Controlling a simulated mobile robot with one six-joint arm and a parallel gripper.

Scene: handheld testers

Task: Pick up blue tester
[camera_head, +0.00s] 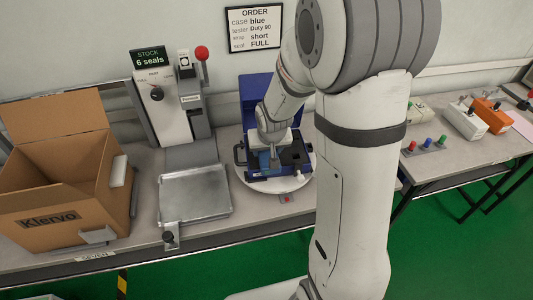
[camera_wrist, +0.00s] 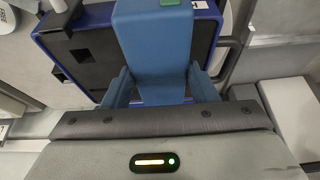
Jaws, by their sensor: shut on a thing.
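The blue tester (camera_wrist: 152,40) is a blue block with a green patch at its far end, in the upper middle of the wrist view. My gripper (camera_wrist: 163,88) is shut on it, with a finger on each side. In the head view my gripper (camera_head: 272,150) is over the open dark blue case (camera_head: 262,92), and the tester is mostly hidden there. The case also shows in the wrist view (camera_wrist: 52,22), its black insert beside the tester. I cannot tell whether the tester is clear of the case.
The case sits on a round white turntable (camera_head: 250,185). A metal tray (camera_head: 195,193), a seal press (camera_head: 165,105) and an open cardboard box (camera_head: 50,190) stand to the left. An orange tester (camera_head: 490,117) and a pale one (camera_head: 464,122) lie on the right table. An order sign (camera_head: 254,28) hangs behind.

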